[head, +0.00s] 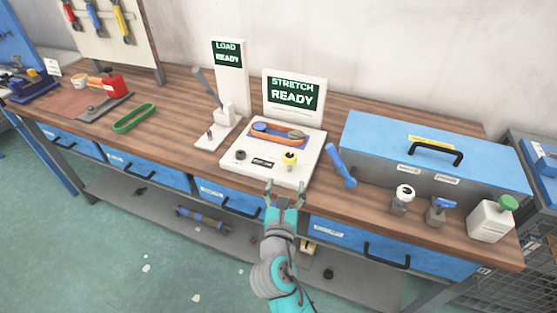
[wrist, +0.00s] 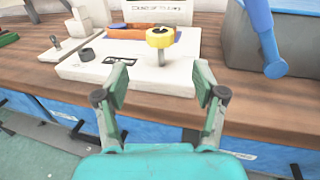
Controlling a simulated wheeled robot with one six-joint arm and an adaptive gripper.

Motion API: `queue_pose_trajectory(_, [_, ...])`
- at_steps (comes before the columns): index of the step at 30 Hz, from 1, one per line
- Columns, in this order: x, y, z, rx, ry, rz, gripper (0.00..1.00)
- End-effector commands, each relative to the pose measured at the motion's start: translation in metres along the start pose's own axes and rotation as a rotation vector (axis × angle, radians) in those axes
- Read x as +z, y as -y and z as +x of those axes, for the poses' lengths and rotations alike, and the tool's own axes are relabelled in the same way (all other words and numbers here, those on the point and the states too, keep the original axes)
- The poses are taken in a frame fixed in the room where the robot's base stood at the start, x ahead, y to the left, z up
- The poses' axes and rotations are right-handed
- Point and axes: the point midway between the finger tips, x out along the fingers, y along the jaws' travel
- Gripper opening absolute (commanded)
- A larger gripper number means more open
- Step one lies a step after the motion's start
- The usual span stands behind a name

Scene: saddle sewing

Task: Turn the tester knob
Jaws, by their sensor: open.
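The stretch tester (head: 262,170) is a white box on the bench with an upright screen (head: 293,95) reading "STRETCH READY". A yellow knob (head: 289,158) stands on a short post at its front right; it also shows in the wrist view (wrist: 159,37). A black knob (head: 240,155) sits at its front left. An orange and blue strap piece (head: 278,133) lies on the tester's top. My gripper (head: 285,186) is open and empty at the bench's front edge, just in front of the tester. In the wrist view the yellow knob is beyond and between my open fingers (wrist: 162,88), apart from them.
A blue toolbox (head: 386,150) stands right of the tester, with a blue-handled tool (head: 341,165) between. Small tools and a white bottle (head: 490,220) stand along the right front edge. A lever-fitted load stand (head: 229,80) is at left, then a green loop (head: 134,118).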

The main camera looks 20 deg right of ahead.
Motion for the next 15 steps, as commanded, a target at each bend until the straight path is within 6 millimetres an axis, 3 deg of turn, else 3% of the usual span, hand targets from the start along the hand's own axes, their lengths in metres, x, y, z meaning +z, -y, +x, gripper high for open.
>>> queue_pose_trajectory(15, [0.001,0.000,0.084,-0.002,0.001,0.001,0.70])
